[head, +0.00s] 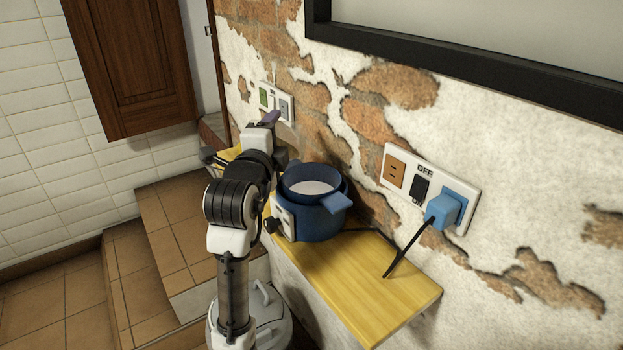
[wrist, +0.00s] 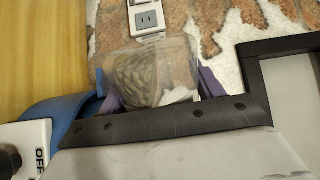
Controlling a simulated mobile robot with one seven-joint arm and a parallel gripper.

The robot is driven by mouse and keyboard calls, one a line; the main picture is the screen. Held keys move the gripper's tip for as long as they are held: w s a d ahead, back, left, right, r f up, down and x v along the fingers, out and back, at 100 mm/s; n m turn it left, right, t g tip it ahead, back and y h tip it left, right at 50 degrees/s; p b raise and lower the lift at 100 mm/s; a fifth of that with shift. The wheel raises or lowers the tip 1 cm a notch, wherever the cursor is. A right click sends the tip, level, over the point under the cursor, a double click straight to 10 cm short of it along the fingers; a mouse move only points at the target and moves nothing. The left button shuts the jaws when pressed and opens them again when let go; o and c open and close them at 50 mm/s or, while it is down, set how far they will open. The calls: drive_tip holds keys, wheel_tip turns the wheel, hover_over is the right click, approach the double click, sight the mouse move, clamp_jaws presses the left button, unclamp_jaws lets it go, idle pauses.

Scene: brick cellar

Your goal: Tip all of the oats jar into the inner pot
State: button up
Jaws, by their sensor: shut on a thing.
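My gripper (head: 271,118) is up at the wall end of the shelf, behind and left of the blue cooker (head: 318,222). In the wrist view its purple fingers (wrist: 158,92) are shut on the clear oats jar (wrist: 150,62), with greyish-brown contents and a pale patch inside. The blue inner pot (head: 310,171) sits in the cooker, with a pale surface inside. The cooker's blue edge (wrist: 62,112) and white OFF panel (wrist: 30,142) show at left in the wrist view.
The cooker stands on a narrow yellow wooden shelf (head: 345,285) along the brick wall. A blue plug (head: 444,209) with a black cord sits in the right wall outlet (head: 395,172). Another outlet (head: 284,106) is behind my gripper. The shelf's front right is clear.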

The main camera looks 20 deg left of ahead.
drive_tip(key=shift+d+f+m+b, duration=0.35)
drive_tip(key=shift+m+b, duration=0.55)
drive_tip(key=shift+b, duration=0.45)
drive_tip(key=shift+w+d+r+m+b, duration=0.1)
drive_tip(key=shift+d+r+m+b, duration=0.3)
drive_tip(key=shift+m+b, duration=0.4)
drive_tip(key=shift+d+r+m+b, duration=0.3)
drive_tip(key=shift+r+m+b, duration=0.15)
drive_tip(key=shift+m, duration=0.65)
idle(1.2)
drive_tip(key=shift+a+n+p, duration=0.2)
drive_tip(key=shift+n+p, duration=0.2)
drive_tip(key=shift+p, duration=0.2)
drive_tip(key=shift+a+f+n+p, duration=0.3)
drive_tip(key=shift+a+n+p, duration=0.1)
drive_tip(key=shift+n+p, duration=0.5)
drive_tip(key=shift+a+f+n, duration=0.15)
drive_tip(key=shift+f+n, duration=0.25)
drive_tip(key=shift+n, duration=0.2)
